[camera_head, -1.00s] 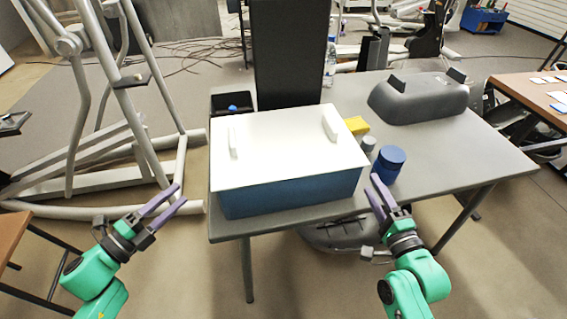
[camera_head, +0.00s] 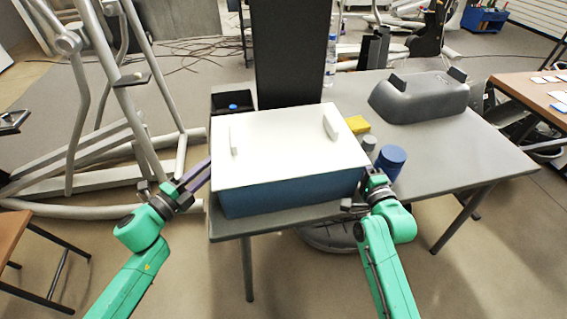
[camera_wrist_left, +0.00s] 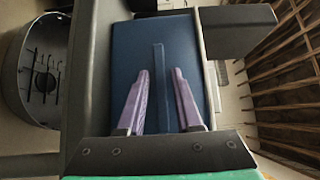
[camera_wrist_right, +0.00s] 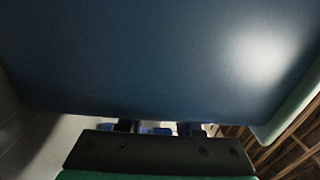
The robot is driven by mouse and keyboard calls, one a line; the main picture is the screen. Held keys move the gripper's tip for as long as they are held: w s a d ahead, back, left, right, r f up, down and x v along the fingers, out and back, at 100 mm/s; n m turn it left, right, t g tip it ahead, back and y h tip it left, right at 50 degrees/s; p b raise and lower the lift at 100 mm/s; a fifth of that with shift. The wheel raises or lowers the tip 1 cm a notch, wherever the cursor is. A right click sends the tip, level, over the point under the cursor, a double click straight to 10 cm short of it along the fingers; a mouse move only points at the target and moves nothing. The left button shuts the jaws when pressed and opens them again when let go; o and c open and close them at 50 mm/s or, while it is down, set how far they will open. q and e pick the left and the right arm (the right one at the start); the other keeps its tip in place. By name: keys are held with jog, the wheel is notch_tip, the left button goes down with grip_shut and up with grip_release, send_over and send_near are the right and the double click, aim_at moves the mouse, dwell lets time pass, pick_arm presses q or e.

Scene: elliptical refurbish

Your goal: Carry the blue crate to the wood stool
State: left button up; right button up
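The blue crate (camera_head: 290,190) sits on a grey table under a white lid (camera_head: 285,145). My left gripper (camera_head: 195,178) is at the crate's left side. In the left wrist view its purple fingers (camera_wrist_left: 160,100) are apart, on either side of a raised blue bar (camera_wrist_left: 162,85) on the crate's blue side wall. My right gripper (camera_head: 370,177) is at the crate's right side. In the right wrist view the blue wall (camera_wrist_right: 150,60) fills the top and hides the fingertips. I cannot identify a wood stool.
The grey table (camera_head: 450,150) also holds a blue cylinder (camera_head: 389,163), a small grey cylinder, a yellow block (camera_head: 357,124), a black bin (camera_head: 232,102) and a dark grey housing (camera_head: 420,98). Brown wood tops stand at the left edge (camera_head: 12,228) and right (camera_head: 530,93). Exercise-machine frames fill the left.

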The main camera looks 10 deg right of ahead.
pick_arm(q)
grip_shut()
pick_arm(e)
grip_shut()
dwell(0.9)
